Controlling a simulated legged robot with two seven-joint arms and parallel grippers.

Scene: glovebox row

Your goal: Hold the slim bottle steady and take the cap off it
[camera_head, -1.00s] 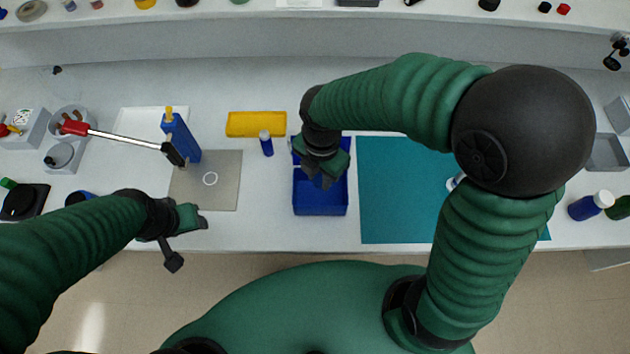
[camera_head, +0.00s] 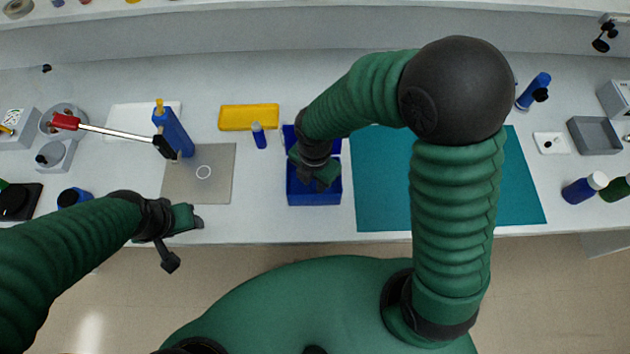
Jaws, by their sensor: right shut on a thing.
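A small slim blue bottle (camera_head: 259,136) with a pale top stands on the bench between the yellow tray and the blue bin; no gripper touches it. My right gripper (camera_head: 320,184) points down over the blue bin (camera_head: 316,198). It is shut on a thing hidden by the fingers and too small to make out. My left gripper (camera_head: 198,217) hangs near the bench's front edge, below the grey plate, with nothing visible in it. Its finger gap cannot be made out.
A yellow tray (camera_head: 249,118) lies behind the slim bottle. The teal mat (camera_head: 380,190) is partly under my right arm. Blue bottles (camera_head: 578,192) (camera_head: 535,92) are at right.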

